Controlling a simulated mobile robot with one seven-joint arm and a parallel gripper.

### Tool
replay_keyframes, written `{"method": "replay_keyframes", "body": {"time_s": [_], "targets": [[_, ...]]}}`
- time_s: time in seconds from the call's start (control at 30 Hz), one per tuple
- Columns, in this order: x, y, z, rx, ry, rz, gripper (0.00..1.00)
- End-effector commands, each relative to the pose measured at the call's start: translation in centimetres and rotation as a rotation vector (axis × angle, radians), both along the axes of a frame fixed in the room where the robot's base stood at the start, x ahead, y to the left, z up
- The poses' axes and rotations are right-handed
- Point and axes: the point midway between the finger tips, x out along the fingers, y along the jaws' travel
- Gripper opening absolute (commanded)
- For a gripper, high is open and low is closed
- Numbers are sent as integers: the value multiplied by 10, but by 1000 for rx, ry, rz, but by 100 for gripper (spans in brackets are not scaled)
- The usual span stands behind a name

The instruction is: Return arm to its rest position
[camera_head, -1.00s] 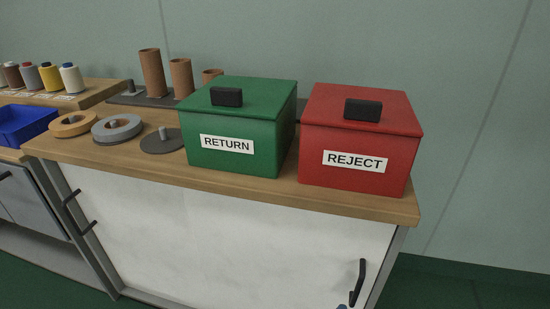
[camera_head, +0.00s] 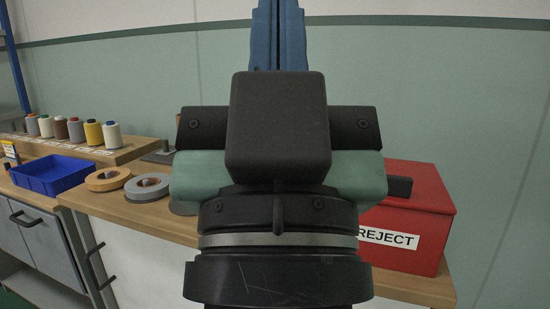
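My gripper (camera_head: 279,30) stands upright close in front of the camera, in the middle of the picture. Its two blue fingers point up side by side, meeting along a seam, and look shut. The top edge of the picture cuts off their ends, and no held thing shows. A dark block (camera_head: 278,125) on my wrist hides the fingers' lower part. The wrist and hand cover the middle of the bench behind.
A red REJECT box (camera_head: 420,215) stands on the bench at right, partly hidden. At left are tape rolls (camera_head: 148,188), a blue tray (camera_head: 52,174) and several thread spools (camera_head: 93,133).

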Motion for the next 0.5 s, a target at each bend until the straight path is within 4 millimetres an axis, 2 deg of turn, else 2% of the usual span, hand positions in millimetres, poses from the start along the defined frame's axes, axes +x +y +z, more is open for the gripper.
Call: {"method": "replay_keyframes", "body": {"time_s": [0.03, 0.27, 0.5], "targets": [[-8, 5, 26, 9, -14, 30, 0], [-4, 3, 92, 5, -5, 16, 0], [-3, 2, 166, 4, -3, 14, 0]]}}
